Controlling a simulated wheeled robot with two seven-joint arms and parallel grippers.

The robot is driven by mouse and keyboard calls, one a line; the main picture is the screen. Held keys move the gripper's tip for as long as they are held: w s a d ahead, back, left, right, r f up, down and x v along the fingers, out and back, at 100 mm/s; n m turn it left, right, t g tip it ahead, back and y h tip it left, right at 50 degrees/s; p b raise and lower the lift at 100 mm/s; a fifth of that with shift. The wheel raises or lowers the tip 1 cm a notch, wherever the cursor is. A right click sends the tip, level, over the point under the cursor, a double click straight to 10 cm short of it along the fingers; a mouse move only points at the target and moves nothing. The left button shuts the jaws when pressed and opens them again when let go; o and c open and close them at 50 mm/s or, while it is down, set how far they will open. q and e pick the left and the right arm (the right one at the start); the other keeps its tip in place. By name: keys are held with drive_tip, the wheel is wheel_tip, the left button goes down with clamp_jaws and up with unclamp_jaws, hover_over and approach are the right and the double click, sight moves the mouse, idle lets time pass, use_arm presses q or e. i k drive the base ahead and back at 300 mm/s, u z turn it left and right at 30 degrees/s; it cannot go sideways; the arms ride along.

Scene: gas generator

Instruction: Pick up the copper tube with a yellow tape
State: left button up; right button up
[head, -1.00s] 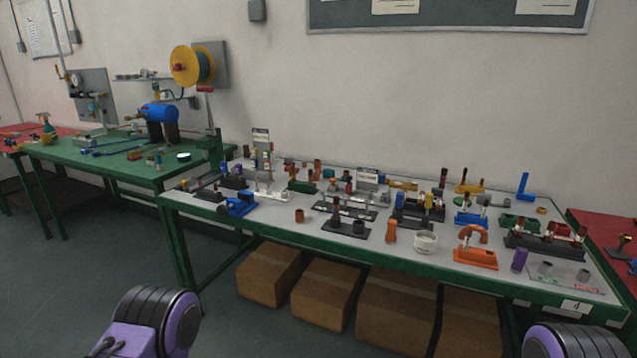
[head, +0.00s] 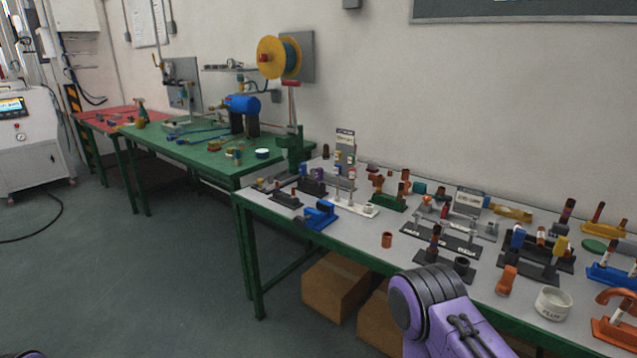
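Several small copper-coloured tubes stand in holders on the grey-topped table. I cannot tell for certain which one carries yellow tape. A dark holder (head: 536,262) at the right bears several short tubes, one of them with a yellow part (head: 560,246). An orange-brown tube (head: 506,281) stands in front of that holder, and a short copper-coloured piece (head: 387,240) stands alone near the table's front edge. Neither gripper shows. A purple and black link of my arm stands at the lower middle and covers part of the table's front edge.
The grey table (head: 345,232) has a green frame, with cardboard boxes (head: 336,287) beneath. A green workbench (head: 205,152) with a yellow reel (head: 272,58) stands behind left. A white machine (head: 28,140) is at far left.

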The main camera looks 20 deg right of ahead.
sight(380, 186)
drive_tip(key=u, duration=0.35)
drive_tip(key=i, duration=0.85)
drive_tip(key=z, duration=0.45)
drive_tip(key=i, duration=0.7)
drive_tip(key=z, duration=0.75)
